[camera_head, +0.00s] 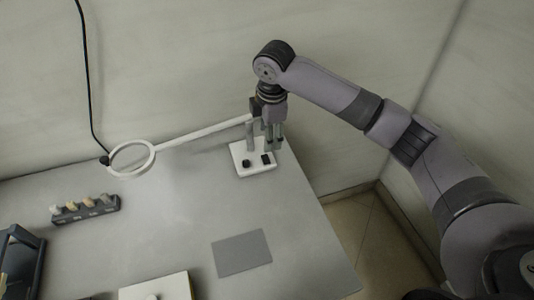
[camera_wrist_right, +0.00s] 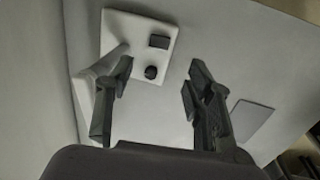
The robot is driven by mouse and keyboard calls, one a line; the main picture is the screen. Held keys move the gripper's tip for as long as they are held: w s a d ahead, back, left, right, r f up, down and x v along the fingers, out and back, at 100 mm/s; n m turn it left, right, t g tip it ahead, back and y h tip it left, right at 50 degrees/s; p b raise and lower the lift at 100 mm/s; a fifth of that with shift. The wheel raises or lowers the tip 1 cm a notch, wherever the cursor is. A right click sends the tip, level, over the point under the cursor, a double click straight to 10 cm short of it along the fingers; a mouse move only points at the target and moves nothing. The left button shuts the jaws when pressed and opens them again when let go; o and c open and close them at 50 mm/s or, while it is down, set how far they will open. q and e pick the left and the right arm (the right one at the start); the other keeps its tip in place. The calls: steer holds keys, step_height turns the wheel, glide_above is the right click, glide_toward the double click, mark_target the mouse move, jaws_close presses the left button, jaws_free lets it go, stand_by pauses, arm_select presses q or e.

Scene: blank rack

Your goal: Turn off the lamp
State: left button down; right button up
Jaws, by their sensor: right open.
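The lamp has a white ring head (camera_head: 131,159), a long pale arm (camera_head: 204,130) and a white square base (camera_head: 253,158) on the grey table. On the base are a dark round knob (camera_head: 246,163) and a dark rectangular switch (camera_head: 266,159). In the right wrist view the switch (camera_wrist_right: 160,41) and knob (camera_wrist_right: 151,72) show on the base (camera_wrist_right: 118,28), beyond my fingers. My right gripper (camera_head: 273,143) is above the base, beside the lamp's post. Its fingers (camera_wrist_right: 158,82) are apart with nothing held between them. My left gripper is not in view.
A grey mat (camera_head: 241,253) lies on the table, with bare tabletop around it. A dark rack with several small pieces (camera_head: 86,209) stands at left. A white box (camera_head: 157,288) and a dark frame (camera_head: 19,262) are near the front left. A black cable (camera_head: 87,80) hangs along the wall.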

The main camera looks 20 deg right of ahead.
mark_target(266, 159)
steer(key=f, duration=0.3)
steer(key=w+f, duration=0.1)
steer(key=f, duration=0.6)
steer(key=shift+w+a+f, duration=0.1)
steer(key=shift+w+f, duration=0.05)
steer(key=shift+w, duration=0.2)
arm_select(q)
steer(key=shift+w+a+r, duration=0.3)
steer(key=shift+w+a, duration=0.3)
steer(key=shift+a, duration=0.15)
